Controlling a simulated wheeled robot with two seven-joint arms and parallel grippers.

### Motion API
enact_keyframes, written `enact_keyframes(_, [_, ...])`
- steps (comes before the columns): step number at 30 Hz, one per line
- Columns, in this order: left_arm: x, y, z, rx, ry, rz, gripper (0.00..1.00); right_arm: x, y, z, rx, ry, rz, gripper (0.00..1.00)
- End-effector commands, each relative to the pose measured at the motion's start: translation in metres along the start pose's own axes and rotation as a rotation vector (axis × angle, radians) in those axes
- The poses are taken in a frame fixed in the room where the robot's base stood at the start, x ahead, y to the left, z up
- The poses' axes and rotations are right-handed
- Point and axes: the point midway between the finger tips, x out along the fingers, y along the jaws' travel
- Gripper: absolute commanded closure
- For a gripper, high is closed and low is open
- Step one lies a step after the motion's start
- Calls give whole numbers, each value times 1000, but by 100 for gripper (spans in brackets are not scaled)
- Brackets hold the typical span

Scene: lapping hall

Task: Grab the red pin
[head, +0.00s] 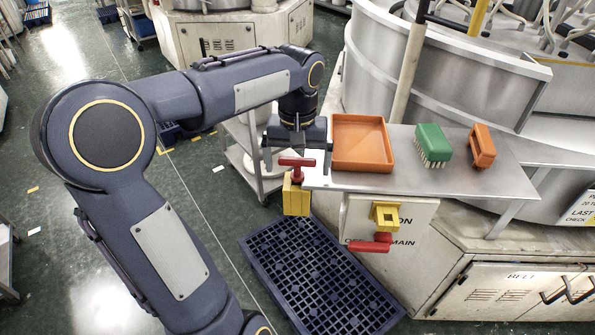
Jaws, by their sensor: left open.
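A red pin (297,163) with a T-shaped head stands upright in a yellow block (296,199) at the left end of the metal shelf. My left gripper (297,157) points down over it, open, with one finger to each side of the pin's head in the picture. I cannot tell whether the fingers touch the pin. A second red handle (370,245) sits lower right, by a yellow bracket (384,215) on the white cabinet front. My right gripper is not in view.
The metal shelf (350,183) holds an orange tray (361,143), a green brush (432,144) and an orange block-like item (482,146). A dark blue plastic grate (310,270) lies on the floor below. A grey cart (238,150) stands behind my arm. Large round machinery fills the right.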

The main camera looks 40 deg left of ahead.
Motion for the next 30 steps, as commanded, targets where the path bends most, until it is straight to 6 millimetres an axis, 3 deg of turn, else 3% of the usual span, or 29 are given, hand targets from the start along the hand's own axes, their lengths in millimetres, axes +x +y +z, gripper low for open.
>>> enact_keyframes(4, [0,0,0,0,0,0,2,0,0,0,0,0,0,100])
enact_keyframes(16, [-1,0,0,0,1,0,54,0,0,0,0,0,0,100])
enact_keyframes(25, [-3,0,0,0,2,1,54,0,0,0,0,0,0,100])
enact_keyframes(30, [-17,0,-1,0,4,1,54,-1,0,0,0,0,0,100])
